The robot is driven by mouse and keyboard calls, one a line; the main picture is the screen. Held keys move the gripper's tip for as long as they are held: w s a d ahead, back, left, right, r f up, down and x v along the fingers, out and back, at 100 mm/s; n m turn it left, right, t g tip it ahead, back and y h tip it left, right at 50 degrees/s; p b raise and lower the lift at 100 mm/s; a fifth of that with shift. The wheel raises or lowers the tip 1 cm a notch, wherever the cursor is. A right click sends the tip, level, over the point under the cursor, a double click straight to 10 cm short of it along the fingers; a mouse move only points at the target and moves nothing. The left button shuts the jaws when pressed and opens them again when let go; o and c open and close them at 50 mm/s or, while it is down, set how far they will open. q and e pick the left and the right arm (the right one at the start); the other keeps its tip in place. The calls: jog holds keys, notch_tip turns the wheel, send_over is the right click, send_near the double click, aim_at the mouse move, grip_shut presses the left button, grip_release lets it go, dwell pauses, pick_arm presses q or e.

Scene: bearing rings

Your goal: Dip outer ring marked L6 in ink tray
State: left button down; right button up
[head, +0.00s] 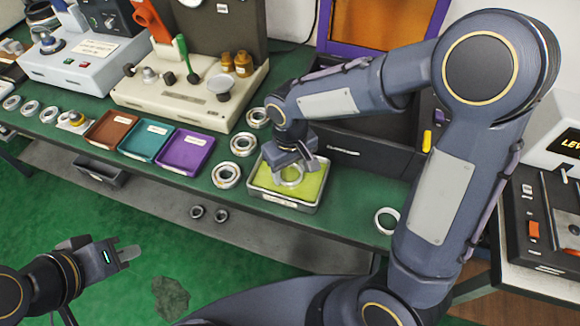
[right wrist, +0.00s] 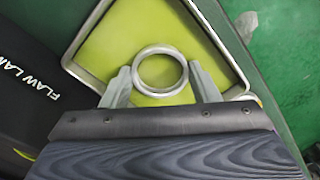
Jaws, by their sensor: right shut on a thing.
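My right gripper (head: 290,172) is shut on a plain silver ring (head: 293,177), which is at the yellow-green pad of the ink tray (head: 262,196). In the right wrist view, the ring (right wrist: 160,52) sits between the two fingertips of the right gripper (right wrist: 160,75), over the tray (right wrist: 82,35). I cannot tell whether the ring touches the pad. No marking on the ring can be read. My left gripper (head: 124,252) is out over the green floor at the lower left, away from the bench, with nothing seen in it. Its finger gap is unclear.
Brown (head: 110,130), teal (head: 146,138) and purple (head: 185,151) trays stand left on the bench. Bearings (head: 227,175) stand between the purple tray and the ink tray. Another ring (head: 386,220) lies right of the ink tray. A dark unit (head: 345,155) stands behind.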

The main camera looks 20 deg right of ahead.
jog(key=shift+f+b, duration=0.75)
jog(key=shift+f, duration=0.3)
jog(key=shift+r, duration=0.1)
dwell(1.3)
jog(key=shift+r+p, duration=3.5)
jog(key=shift+r, duration=0.75)
